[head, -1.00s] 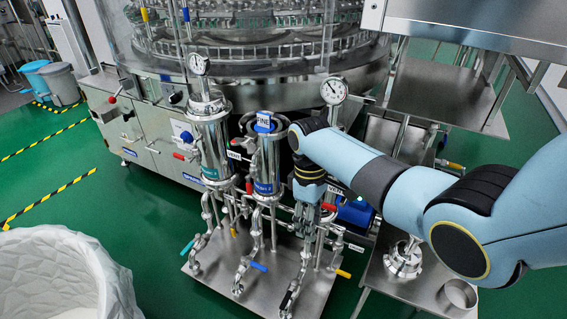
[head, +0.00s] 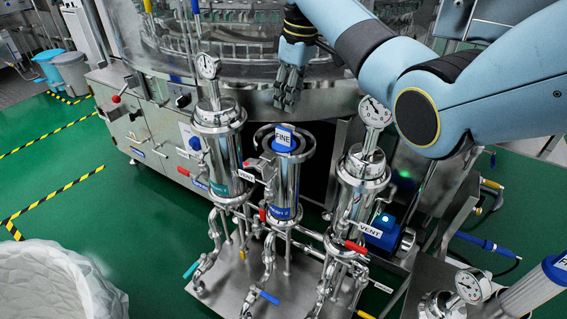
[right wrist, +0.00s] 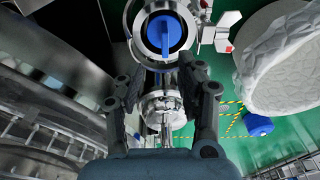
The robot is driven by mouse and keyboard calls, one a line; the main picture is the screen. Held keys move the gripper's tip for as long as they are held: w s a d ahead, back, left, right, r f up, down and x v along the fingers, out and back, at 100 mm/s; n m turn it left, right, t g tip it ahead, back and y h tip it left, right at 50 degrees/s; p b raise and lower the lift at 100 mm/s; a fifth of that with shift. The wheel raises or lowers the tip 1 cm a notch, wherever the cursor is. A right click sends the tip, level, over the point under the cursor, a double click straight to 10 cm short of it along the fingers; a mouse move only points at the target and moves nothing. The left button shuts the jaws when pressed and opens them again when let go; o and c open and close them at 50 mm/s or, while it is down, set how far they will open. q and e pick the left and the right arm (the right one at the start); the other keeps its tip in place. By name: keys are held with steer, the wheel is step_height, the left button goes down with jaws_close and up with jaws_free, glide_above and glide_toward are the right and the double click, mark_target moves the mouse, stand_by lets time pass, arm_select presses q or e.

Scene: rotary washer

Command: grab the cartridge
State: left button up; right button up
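A blue cap tagged FINE (head: 284,138) sits in the open top of the middle steel housing (head: 284,185); the cartridge body below it is hidden. In the right wrist view, a round blue cap with a raised bar (right wrist: 163,36) sits in a steel ring, beyond my fingertips. My right gripper (head: 287,102) points down above and behind the middle housing. In the right wrist view its two fingers (right wrist: 163,90) are spread with nothing held between them. A white cylinder with a blue top (head: 535,292) shows partly at the lower right. My left gripper is out of view.
Steel housings with gauges stand left (head: 219,160) and right (head: 360,185) of the middle one. Valves and pipes crowd the steel base (head: 275,290). The washer (head: 330,105) is behind. A lined white bin (head: 50,285) stands at lower left.

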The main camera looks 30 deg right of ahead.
mark_target(285, 129)
steer(key=f, duration=0.3)
steer(key=f+b, duration=0.1)
steer(key=shift+w+a+f, duration=0.1)
steer(key=shift+a+f, duration=0.15)
steer(key=shift+f, duration=0.15)
steer(key=shift+w+f, duration=0.1)
steer(key=shift+f, duration=0.3)
steer(key=f+b, duration=0.1)
steer(key=f, duration=0.1)
steer(key=f+b, duration=0.1)
steer(key=shift+w+a+f, duration=0.15)
steer(key=shift+a+f, duration=0.25)
steer(key=shift+f, duration=0.35)
steer(key=shift+r, duration=0.1)
steer(key=shift+c, duration=0.3)
steer(key=c, duration=0.4)
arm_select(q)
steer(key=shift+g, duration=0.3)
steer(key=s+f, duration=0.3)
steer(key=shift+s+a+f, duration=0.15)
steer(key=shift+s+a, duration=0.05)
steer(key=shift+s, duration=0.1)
arm_select(e)
jaws_close()
